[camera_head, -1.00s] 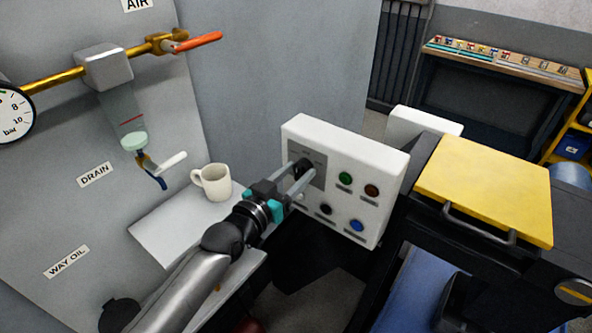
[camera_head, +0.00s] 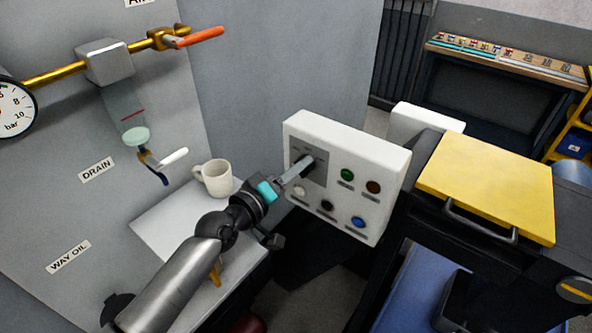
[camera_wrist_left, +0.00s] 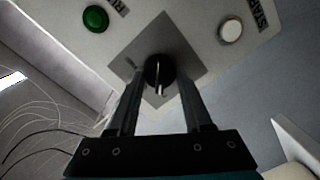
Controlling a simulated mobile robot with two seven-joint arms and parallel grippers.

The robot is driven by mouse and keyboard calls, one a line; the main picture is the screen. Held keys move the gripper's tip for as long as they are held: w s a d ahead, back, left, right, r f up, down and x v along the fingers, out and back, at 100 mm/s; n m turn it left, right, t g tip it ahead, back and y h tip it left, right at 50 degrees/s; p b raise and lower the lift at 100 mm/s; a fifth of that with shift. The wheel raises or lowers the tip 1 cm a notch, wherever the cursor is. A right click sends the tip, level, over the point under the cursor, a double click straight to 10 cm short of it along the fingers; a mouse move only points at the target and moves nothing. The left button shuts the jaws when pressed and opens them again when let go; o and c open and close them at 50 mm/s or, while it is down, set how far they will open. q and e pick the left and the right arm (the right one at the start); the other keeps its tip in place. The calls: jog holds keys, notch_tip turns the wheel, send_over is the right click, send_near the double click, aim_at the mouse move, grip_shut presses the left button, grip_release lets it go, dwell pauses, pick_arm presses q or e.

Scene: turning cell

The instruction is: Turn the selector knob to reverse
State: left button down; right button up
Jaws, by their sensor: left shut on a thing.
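The selector knob (camera_head: 307,161) is small, black and round, on a grey plate on the white control box. In the left wrist view the knob (camera_wrist_left: 159,70) shows a pale pointer mark toward the bottom of the picture. My left gripper (camera_head: 301,167) reaches it from the lower left. In the left wrist view the gripper's two dark fingers (camera_wrist_left: 158,88) lie either side of the knob, shut on it. The plate's position markings (camera_wrist_left: 130,62) are too small to read. My right gripper is not in view.
The control box (camera_head: 340,129) also carries green (camera_head: 347,174), brown (camera_head: 373,187), white (camera_head: 299,191), black (camera_head: 327,206) and blue (camera_head: 358,222) buttons, close to the gripper. A cream mug (camera_head: 217,179) stands on the pale shelf (camera_head: 160,232) beside my left arm.

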pick_arm(q)
jog(key=shift+n, duration=0.6)
jog(key=shift+c, duration=1.6)
grip_release()
jog(key=b+v, duration=0.1)
jog(key=v, duration=1.4)
jog(key=shift+a, duration=0.15)
